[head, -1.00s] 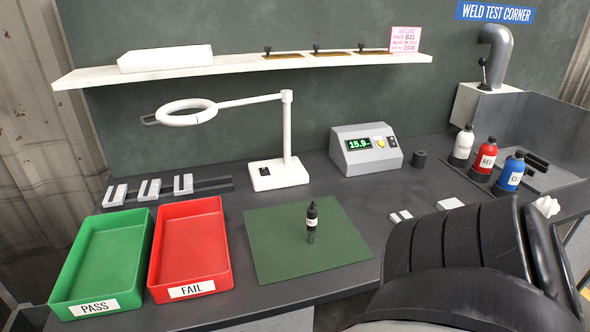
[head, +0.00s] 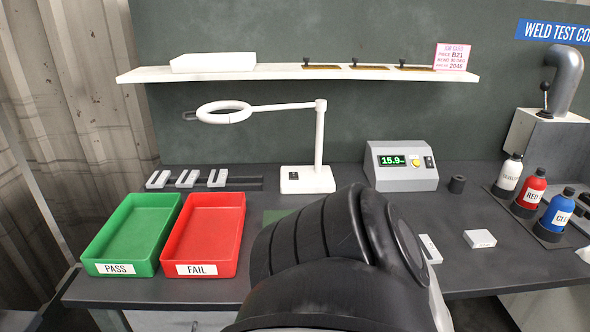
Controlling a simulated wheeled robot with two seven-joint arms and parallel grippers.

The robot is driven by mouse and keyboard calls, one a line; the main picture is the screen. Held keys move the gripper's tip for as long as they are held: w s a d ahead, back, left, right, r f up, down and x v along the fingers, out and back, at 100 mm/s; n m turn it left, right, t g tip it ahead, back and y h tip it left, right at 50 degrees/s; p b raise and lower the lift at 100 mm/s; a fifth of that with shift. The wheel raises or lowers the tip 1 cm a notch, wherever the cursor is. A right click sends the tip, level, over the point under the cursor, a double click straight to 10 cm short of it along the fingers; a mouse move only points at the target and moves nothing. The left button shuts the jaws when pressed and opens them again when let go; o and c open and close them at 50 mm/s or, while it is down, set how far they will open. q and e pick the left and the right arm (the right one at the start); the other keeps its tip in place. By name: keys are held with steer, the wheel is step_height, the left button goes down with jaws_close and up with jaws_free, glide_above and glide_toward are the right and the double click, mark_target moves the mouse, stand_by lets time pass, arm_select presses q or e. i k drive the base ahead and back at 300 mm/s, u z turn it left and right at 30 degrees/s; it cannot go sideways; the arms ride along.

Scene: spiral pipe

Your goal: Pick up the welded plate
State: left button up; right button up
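Two small light grey metal pieces lie on the bench right of my arm. One piece (head: 431,249) has small dark marks and is partly covered by my arm; the other, a pale block (head: 480,239), lies to its right. Several grey plate pieces (head: 187,179) stand in a dark rack at the back left. I cannot tell which of these is the welded plate. Neither of my grippers is in view. My large black arm link fills the lower middle and hides most of the green mat (head: 275,216).
A green PASS tray (head: 94,248) and a red FAIL tray (head: 168,246) stand at left, looking empty. Behind are a white magnifier lamp (head: 307,181) and a grey meter (head: 402,179) reading 15.9. Labelled bottles (head: 531,190) stand at right, beside a fume hood pipe (head: 566,75).

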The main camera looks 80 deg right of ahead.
mark_target(431, 253)
steer(key=k, duration=1.35)
steer(key=z, duration=0.35)
